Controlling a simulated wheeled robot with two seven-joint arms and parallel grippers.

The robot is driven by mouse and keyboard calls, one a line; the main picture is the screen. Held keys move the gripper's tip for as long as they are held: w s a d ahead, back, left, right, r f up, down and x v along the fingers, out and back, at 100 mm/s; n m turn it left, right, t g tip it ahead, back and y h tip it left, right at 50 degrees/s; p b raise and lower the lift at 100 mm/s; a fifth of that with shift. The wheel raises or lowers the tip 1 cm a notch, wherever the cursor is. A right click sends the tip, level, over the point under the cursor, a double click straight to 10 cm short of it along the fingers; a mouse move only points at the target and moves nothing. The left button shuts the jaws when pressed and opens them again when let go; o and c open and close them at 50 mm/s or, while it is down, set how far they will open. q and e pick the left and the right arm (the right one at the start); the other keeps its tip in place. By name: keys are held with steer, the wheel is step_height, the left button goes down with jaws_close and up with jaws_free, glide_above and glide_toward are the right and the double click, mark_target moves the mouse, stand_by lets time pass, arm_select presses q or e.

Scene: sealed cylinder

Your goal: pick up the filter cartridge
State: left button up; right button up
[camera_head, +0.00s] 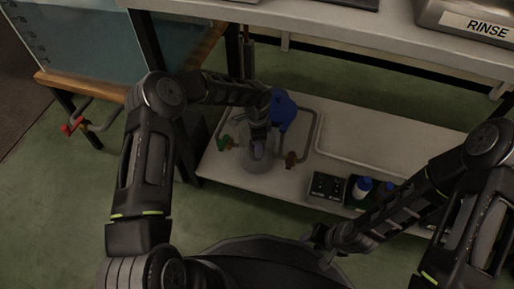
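A clear, cylinder-like vessel (259,162) stands on the lower white shelf. A pale shape shows inside or in front of it; I cannot tell for sure whether this is the filter cartridge. My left gripper (259,141) points down at the top of this vessel. Its fingers are small and partly hidden by my own wrist, so what is between them is unclear. A blue part (283,108) shows just behind my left wrist. My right gripper (322,248) is low in the middle, in front of the shelf, with its fingers apart and nothing seen between them.
A water tank (85,45) stands left.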

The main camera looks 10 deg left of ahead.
arm_select(q)
steer(key=c, duration=0.4)
steer(key=shift+o, duration=0.2)
step_height(320, 180, up, 10)
steer(key=p, duration=0.4)
